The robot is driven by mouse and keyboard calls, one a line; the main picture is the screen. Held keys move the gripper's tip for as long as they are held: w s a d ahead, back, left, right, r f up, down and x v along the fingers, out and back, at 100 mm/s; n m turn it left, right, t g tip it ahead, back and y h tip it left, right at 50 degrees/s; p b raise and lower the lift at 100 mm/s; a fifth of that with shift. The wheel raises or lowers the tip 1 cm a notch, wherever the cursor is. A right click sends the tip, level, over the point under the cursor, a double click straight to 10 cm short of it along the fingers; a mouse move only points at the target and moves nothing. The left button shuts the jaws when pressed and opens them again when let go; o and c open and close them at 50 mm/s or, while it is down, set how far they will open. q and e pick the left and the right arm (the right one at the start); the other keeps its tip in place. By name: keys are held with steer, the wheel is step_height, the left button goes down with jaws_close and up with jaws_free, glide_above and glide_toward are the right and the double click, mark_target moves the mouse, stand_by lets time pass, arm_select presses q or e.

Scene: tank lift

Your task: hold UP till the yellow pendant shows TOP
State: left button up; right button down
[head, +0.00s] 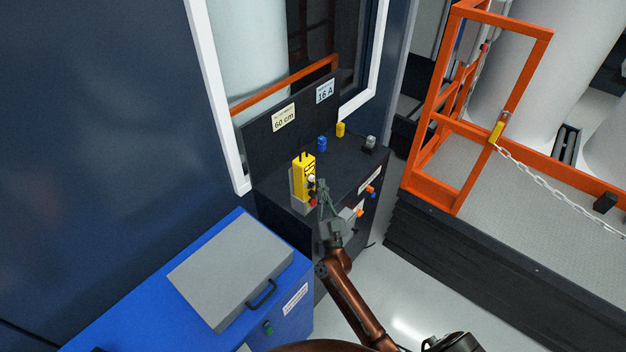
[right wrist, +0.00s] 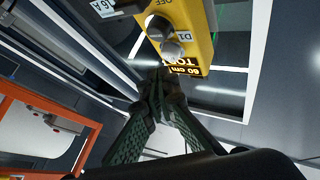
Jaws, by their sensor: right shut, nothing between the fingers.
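The yellow pendant (head: 304,178) stands upright in a holder at the near left corner of the dark console. In the right wrist view the pendant (right wrist: 198,32) shows two round silvery buttons, "OFF" lettering and a small dark display (right wrist: 187,70) with yellow text, seemingly "60 cm" and "TOP", seen turned over. My right gripper (head: 322,188) is shut and empty at the pendant's front. Its fingertips (right wrist: 163,82) are close below the display and lower button; I cannot tell whether they touch. My left gripper is not in view.
The dark console (head: 345,172) carries blue, yellow and grey small parts, with "60 cm" and "16 A" signs (head: 284,117) behind. A blue cabinet (head: 225,285) with a grey lid stands at near left. An orange gate (head: 432,165) and chain are at right. Pale floor lies between.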

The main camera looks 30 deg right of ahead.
steer(key=shift+w, duration=0.15)
stand_by(0.6)
steer(key=shift+w+a, duration=0.15)
steer(key=shift+w, duration=0.15)
steer(key=shift+w+a, duration=0.2)
steer(key=shift+w, duration=0.25)
stand_by(0.9)
steer(key=shift+s, duration=0.15)
stand_by(1.4)
steer(key=shift+s+d+p, duration=0.35)
steer(key=shift+s+p, duration=0.15)
steer(key=shift+s, duration=0.25)
steer(key=shift+s+d+p, duration=0.25)
steer(key=shift+s+d, duration=0.05)
steer(key=shift+s, duration=0.45)
steer(key=shift+s+d+p, duration=0.3)
steer(key=shift+s+d, duration=0.05)
steer(key=shift+s, duration=0.45)
steer(key=shift+s+d+p, duration=0.25)
steer(key=shift+s+d, duration=0.05)
steer(key=shift+s, duration=0.45)
